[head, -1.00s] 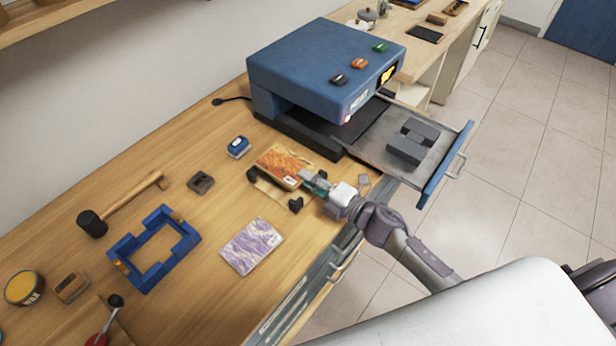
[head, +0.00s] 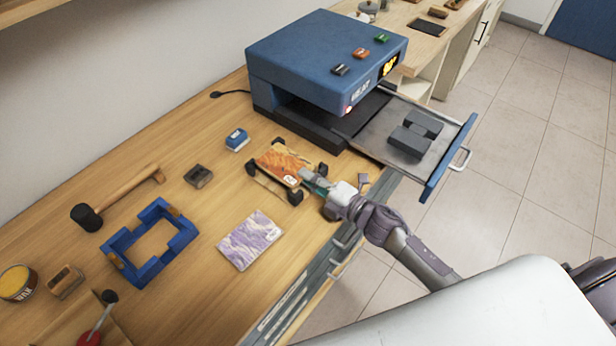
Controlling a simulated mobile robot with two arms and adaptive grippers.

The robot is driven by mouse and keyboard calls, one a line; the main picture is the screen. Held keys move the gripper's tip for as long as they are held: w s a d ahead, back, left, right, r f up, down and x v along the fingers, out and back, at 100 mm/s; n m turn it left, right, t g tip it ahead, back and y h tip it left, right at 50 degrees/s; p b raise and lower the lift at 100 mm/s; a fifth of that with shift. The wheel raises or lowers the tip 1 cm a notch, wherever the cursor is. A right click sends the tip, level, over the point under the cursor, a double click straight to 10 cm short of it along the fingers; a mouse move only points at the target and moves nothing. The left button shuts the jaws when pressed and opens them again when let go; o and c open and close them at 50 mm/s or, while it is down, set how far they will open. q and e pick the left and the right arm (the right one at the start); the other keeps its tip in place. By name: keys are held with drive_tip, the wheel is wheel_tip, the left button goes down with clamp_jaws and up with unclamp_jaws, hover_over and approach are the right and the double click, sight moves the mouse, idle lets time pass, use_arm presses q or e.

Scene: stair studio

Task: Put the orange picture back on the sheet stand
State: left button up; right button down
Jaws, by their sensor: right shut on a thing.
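The orange picture (head: 281,161) is a small sheet with an orange and yellow pattern. It lies over the sheet stand (head: 268,185), a low stand with black corner feet, and covers most of it. My right gripper (head: 308,180) is shut on the front right edge of the orange picture. I cannot tell whether the picture rests fully on the stand or is held just above it. My left gripper is not in view.
A blue heat press (head: 320,60) stands behind, its drawer (head: 448,165) pulled out with dark grey blocks (head: 415,135) on it. A purple picture (head: 250,240) lies in front. A blue frame (head: 118,252), a mallet (head: 125,195) and a blue-white block (head: 237,139) lie to the left.

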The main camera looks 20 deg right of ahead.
drive_tip(key=shift+d, duration=0.1)
drive_tip(key=shift+f, duration=0.2)
idle(0.6)
drive_tip(key=c, duration=1.2)
unclamp_jaws()
drive_tip(key=shift+s, duration=0.1)
wheel_tip(320, 180, up, 8)
drive_tip(key=p, duration=0.7)
